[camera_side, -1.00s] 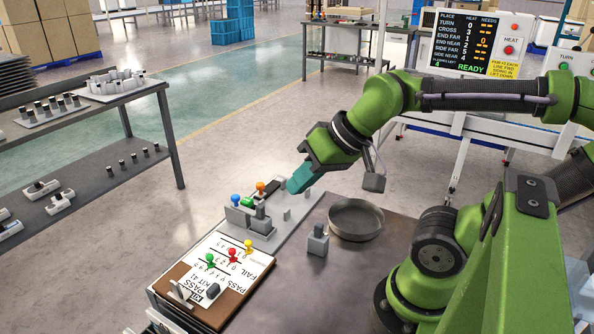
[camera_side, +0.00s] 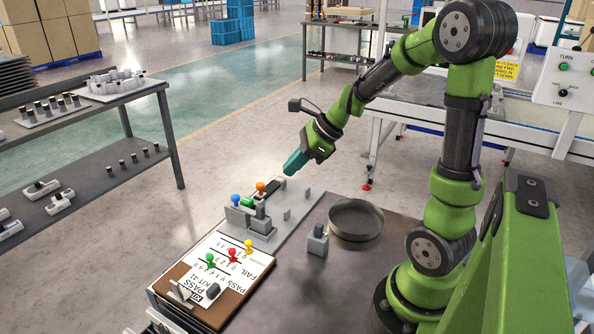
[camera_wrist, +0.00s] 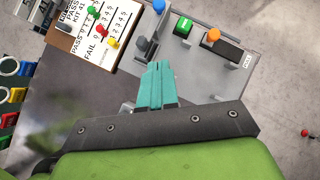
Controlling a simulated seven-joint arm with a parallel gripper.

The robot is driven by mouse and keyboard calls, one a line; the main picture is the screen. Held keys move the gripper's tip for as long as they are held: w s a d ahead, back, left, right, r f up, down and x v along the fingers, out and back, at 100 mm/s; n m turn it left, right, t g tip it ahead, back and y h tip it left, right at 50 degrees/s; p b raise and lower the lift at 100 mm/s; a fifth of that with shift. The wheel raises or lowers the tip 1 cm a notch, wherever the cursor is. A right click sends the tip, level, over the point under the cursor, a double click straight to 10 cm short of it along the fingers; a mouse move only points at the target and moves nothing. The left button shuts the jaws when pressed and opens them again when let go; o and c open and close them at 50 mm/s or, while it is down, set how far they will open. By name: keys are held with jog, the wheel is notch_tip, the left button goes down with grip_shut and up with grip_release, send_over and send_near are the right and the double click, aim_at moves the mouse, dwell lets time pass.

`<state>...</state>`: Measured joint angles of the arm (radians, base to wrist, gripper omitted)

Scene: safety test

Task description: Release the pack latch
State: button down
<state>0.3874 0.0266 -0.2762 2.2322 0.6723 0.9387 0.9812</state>
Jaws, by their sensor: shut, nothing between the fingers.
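A grey fixture plate (camera_side: 297,208) lies along the table's far edge. On it stand a blue knob (camera_side: 235,199), a green block (camera_side: 247,203), an orange knob (camera_side: 261,187) on a dark bar (camera_side: 272,186), and grey blocks (camera_side: 261,222). In the wrist view the green block (camera_wrist: 183,26) and orange knob (camera_wrist: 214,34) show beyond the fingers. I cannot tell which part is the pack latch. My gripper (camera_side: 292,164) points down and left above the plate's far right end, apart from it. Its teal fingers (camera_wrist: 160,68) are together and empty.
A clipboard (camera_side: 216,308) with a kit sheet and coloured pins lies at the table's front left. A round metal dish (camera_side: 356,236) and a small grey block (camera_side: 317,243) stand on the table right of the plate.

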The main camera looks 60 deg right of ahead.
jog(key=shift+w+r+m, duration=0.25)
jog(key=shift+r+m, duration=0.05)
jog(key=shift+m, duration=0.5)
jog(key=shift+a+f, duration=0.1)
jog(key=w+a+r+x, duration=0.1)
jog(key=w+x, duration=0.1)
jog(key=x, duration=1.1)
jog(key=shift+r, duration=0.45)
